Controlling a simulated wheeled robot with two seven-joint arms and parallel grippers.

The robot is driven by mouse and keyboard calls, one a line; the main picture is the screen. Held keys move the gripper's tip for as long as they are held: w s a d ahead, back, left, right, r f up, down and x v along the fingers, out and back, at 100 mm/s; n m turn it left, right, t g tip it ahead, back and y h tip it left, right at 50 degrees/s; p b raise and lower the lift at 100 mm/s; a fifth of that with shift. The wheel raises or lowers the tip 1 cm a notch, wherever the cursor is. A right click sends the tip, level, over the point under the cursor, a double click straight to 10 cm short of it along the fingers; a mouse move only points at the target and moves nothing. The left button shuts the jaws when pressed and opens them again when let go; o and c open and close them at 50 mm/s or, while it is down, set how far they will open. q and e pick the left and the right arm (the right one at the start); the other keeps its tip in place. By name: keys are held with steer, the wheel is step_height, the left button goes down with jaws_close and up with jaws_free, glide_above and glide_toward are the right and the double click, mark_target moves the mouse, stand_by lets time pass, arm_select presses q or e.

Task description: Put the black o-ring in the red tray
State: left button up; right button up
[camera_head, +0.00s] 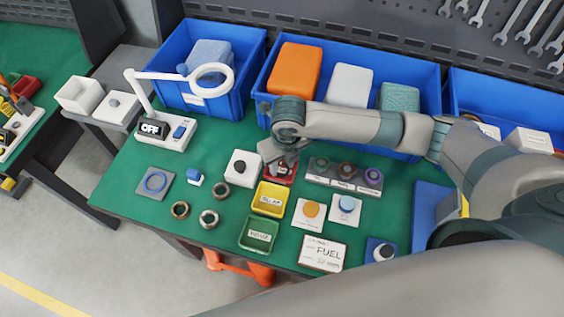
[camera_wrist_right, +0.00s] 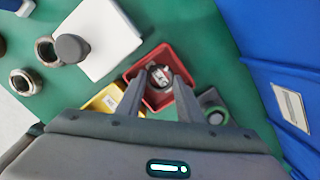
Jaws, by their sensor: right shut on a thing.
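The red tray (camera_head: 291,179) stands on the green table behind the yellow tray. My right gripper (camera_head: 279,168) points down over it and hides part of it in the head view. In the right wrist view, the red tray (camera_wrist_right: 131,75) lies below the fingertips of my right gripper (camera_wrist_right: 159,78). The gripper is shut on a thin dark ring, the black o-ring (camera_wrist_right: 151,70), with the tray's white label showing through it. Whether the ring touches the tray floor, I cannot tell. My left gripper is in neither view.
The yellow tray (camera_head: 259,206) and green tray (camera_head: 245,242) stand in front. A rack with coloured rings (camera_head: 344,184) is to the right, a white block with a dark knob (camera_head: 233,177) to the left. Several metal rings lie at left. Blue bins (camera_head: 285,115) line the back.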

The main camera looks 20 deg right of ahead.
mark_target(284, 174)
steer(key=shift+f, duration=0.1)
steer(key=o, duration=0.8)
steer(key=r+b, duration=0.1)
steer(key=r, duration=0.3)
steer(key=s+r+b, duration=0.1)
steer(key=r, duration=0.7)
steer(key=shift+s+d+r+b, duration=0.1)
steer(key=shift+s+b, duration=0.1)
steer(key=shift+b, duration=0.2)
